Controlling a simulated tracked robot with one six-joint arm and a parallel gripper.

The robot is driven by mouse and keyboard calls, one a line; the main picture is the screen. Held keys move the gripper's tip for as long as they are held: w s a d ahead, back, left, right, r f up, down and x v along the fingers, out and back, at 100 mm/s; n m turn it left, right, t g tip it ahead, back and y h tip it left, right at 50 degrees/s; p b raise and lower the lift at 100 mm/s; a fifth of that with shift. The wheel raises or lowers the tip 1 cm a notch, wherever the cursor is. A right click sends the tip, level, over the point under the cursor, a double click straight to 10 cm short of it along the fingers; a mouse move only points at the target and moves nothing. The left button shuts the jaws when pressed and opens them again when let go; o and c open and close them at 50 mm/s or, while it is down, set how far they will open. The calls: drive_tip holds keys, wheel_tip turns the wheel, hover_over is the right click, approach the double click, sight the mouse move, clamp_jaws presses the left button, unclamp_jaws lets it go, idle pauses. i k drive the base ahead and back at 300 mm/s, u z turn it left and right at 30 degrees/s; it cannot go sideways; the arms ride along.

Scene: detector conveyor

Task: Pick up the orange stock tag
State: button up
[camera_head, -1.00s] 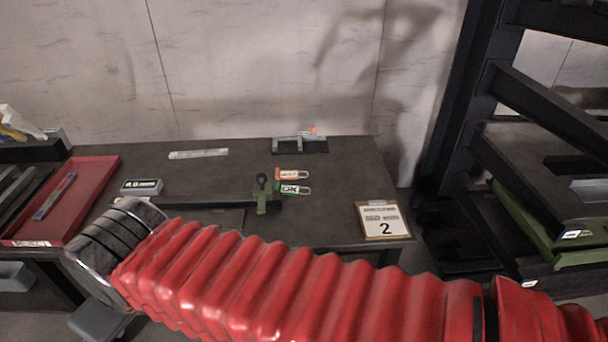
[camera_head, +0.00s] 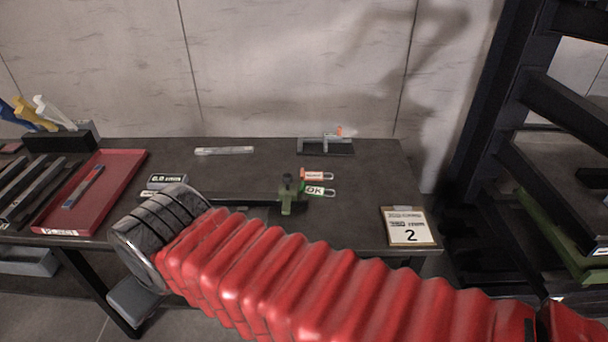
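The orange stock tag (camera_head: 313,174) lies flat on the dark table, right of centre, with a pale label and a wire loop at its right end. A green tag marked OK (camera_head: 315,190) lies just in front of it. My red-sleeved arm crosses the lower part of the view, with its dark ringed end at the table's front left.
A card marked 2 (camera_head: 408,226) sits at the front right corner. A red tray (camera_head: 104,190) is at left, a metal fixture (camera_head: 325,146) behind the tags. A dark rack (camera_head: 500,150) stands at right.

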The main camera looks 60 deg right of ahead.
sight(305, 176)
drive_tip(key=u, duration=0.05)
drive_tip(key=i, duration=0.95)
drive_tip(key=z, duration=0.1)
